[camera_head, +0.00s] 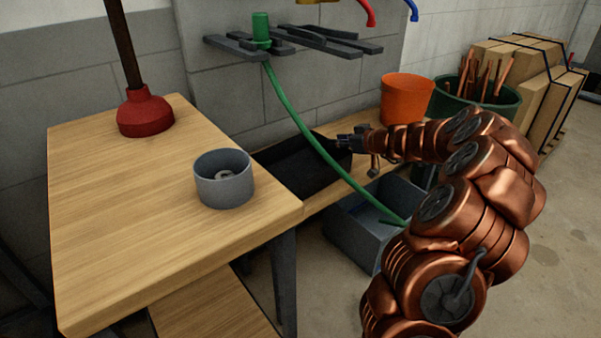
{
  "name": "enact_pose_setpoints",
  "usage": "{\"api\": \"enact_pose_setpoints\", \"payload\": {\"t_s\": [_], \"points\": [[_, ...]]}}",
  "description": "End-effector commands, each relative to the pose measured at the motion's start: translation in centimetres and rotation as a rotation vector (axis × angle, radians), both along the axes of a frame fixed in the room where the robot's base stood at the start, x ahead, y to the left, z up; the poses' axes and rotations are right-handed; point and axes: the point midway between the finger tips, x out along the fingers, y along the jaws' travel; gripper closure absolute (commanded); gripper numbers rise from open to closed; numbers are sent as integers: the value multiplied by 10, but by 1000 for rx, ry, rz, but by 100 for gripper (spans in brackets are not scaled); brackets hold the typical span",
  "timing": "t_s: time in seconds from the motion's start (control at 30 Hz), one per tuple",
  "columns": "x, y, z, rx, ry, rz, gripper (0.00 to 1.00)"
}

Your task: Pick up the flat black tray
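The flat black tray (281,170) lies on the lower wooden bench against the wall, partly hidden behind the front table's corner. A green hose (297,122) runs across in front of it. My gripper (343,141) points left at the tray's right end, close to its rim. Its dark fingers are small and blend with the tray, so I cannot tell whether they touch it or are open or shut.
The front table (120,220) holds a grey cup (224,190) and a red plunger (145,113). An orange bucket (406,100) stands behind my arm, near a green tub (452,104) of copper pipes. A grey bin (352,228) sits below.

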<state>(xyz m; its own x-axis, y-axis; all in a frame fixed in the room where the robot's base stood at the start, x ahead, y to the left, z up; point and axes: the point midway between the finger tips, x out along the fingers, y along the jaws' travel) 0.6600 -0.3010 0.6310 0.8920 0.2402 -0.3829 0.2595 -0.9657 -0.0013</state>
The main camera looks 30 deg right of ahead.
Motion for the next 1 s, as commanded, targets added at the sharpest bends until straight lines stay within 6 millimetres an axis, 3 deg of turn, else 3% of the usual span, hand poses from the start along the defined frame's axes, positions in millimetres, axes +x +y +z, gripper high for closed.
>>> {"api": "enact_pose_setpoints", "payload": {"t_s": [0.23,0.57,0.87,1.0], "points": [[26,8,-12,-4,0,1,67],[30,9,-12,-2,-2,0,68],[30,9,-12,-1,-1,0,99],[30,9,-12,-1,0,0,100]]}}
